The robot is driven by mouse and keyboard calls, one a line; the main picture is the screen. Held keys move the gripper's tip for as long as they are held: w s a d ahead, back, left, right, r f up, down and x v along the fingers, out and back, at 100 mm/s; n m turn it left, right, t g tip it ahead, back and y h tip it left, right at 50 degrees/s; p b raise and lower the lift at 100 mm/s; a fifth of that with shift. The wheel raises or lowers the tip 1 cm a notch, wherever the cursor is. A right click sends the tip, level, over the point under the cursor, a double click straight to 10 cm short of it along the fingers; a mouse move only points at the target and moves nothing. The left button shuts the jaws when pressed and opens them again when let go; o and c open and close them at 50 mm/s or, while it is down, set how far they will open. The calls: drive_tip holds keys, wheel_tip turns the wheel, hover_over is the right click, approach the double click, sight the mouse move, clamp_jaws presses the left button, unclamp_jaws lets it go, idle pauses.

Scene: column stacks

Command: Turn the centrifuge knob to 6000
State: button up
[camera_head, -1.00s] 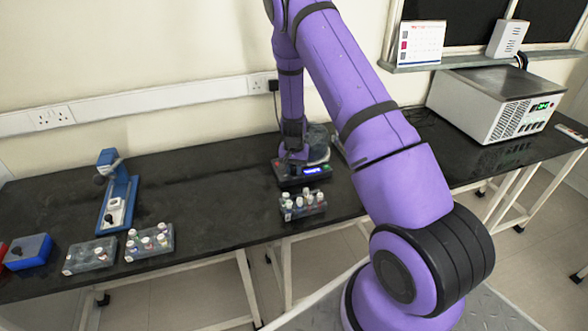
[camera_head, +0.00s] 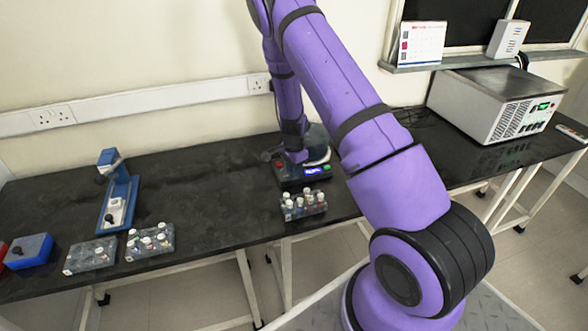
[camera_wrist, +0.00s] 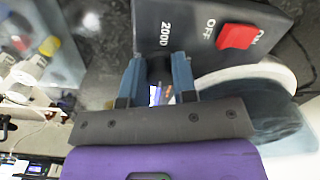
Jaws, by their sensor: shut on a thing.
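The centrifuge (camera_head: 291,178) is a dark box with a round pale-rimmed top, a red switch and a lit blue display, on the black bench in the head view. In the wrist view its panel (camera_wrist: 190,18) fills the top, with a red switch (camera_wrist: 238,36), an "OFF" mark and a "2000" mark beside the knob. My gripper (camera_wrist: 159,68) has its blue fingers shut on the dark knob (camera_wrist: 158,66), seen between them. The knob's pointer is hidden, so its setting cannot be told. In the head view my wrist hides the knob.
A vial rack (camera_head: 304,206) stands just in front of the centrifuge. More vial racks (camera_head: 92,257), a blue device (camera_head: 119,205) and a blue box (camera_head: 29,252) are at left. A large white instrument (camera_head: 497,107) stands at right. The bench between is clear.

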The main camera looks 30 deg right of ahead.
drive_tip(key=shift+m, duration=0.3)
idle(0.4)
drive_tip(key=o, duration=0.9)
drive_tip(key=shift+o, duration=0.2)
drive_tip(key=shift+r, duration=0.1)
wheel_tip(320, 180, up, 11)
drive_tip(key=shift+f, duration=0.2)
